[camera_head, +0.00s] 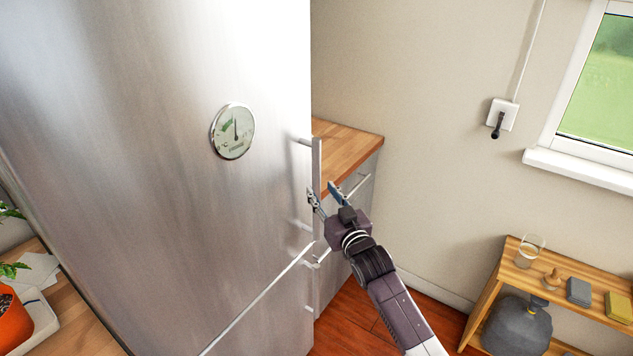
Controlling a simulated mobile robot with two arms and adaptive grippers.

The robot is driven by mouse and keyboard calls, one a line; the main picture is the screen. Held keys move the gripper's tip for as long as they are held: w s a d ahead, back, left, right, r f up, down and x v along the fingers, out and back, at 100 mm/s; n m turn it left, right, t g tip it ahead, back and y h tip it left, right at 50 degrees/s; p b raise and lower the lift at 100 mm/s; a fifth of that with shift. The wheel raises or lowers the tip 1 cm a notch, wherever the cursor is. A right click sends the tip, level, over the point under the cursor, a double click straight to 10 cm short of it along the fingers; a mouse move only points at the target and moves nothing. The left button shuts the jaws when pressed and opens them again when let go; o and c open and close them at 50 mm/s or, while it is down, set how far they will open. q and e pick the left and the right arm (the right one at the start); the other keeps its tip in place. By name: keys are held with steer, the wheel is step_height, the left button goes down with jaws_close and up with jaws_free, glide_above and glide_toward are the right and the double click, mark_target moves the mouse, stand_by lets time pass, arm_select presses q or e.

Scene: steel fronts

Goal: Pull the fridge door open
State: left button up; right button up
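The steel fridge door (150,120) fills the left of the head view and looks shut. A round dial (233,131) sits on it. Its upright bar handle (317,160) is at the door's right edge. I cannot tell whether either finger touches the bar. My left gripper is not in view.
A wood-topped cabinet (350,142) stands just beyond the fridge. A small wooden shelf (487,300) with a glass (529,251) and a grey bag (517,328) is at the lower right. A potted plant (12,315) is at the lower left. Some red-brown floor (345,325) is clear.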

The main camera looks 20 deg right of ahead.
mark_target(318, 186)
steer(key=w, duration=0.3)
steer(key=shift+w+a, duration=0.1)
steer(key=shift+a, duration=0.05)
steer(key=shift+w+p, duration=0.3)
steer(key=shift+w, duration=0.45)
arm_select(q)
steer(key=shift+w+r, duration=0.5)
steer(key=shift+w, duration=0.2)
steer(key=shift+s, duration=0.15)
arm_select(e)
steer(key=shift+a, duration=0.1)
jaws_close()
